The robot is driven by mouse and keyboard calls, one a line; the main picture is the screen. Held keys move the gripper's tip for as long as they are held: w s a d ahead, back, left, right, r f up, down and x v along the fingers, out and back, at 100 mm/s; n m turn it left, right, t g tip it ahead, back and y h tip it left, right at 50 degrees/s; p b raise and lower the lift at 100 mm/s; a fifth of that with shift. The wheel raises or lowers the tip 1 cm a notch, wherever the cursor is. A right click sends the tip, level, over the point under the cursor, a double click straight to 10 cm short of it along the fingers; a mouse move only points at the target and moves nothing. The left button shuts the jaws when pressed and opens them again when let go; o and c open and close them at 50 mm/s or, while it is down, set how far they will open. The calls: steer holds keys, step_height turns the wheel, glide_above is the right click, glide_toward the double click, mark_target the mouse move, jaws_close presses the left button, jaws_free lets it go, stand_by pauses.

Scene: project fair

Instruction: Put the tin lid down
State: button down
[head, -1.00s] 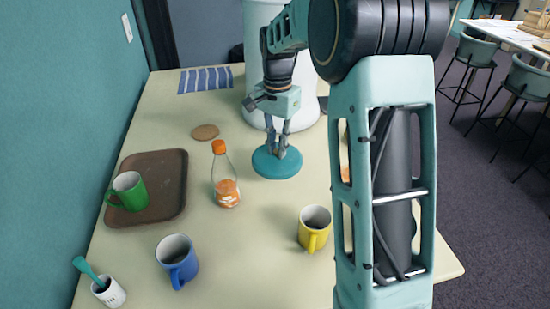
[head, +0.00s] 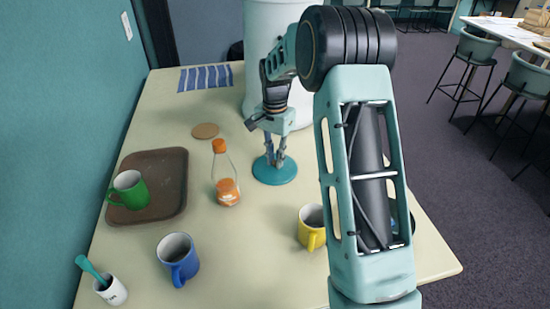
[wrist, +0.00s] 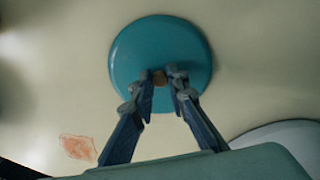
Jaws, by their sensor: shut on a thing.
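The tin lid is a round teal disc (head: 265,174) with a small brownish knob, seen at the middle of the table in the head view. It also shows in the wrist view (wrist: 185,45), flat side towards the camera. My gripper (head: 275,161) is above the lid's centre with its fingers shut on the knob, which shows between the fingertips in the wrist view (wrist: 160,78). The lid looks level and at or very close to the tabletop; I cannot tell whether it touches.
An orange-capped bottle (head: 226,185) stands just left of the lid. A yellow mug (head: 311,235), a blue mug (head: 176,262), a brown tray (head: 165,170) with a green mug (head: 127,190), a cork coaster (head: 205,131), a striped cloth (head: 205,77) and a large white container (head: 262,45) are around.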

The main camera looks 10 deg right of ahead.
steer(key=shift+f, duration=0.15)
steer(key=c, duration=2.3)
jaws_free()
steer(key=shift+f, duration=0.1)
steer(key=shift+c, duration=0.2)
steer(key=o, duration=0.5)
steer(key=shift+c, duration=0.2)
step_height(320, 180, up, 13)
steer(key=shift+f, duration=0.2)
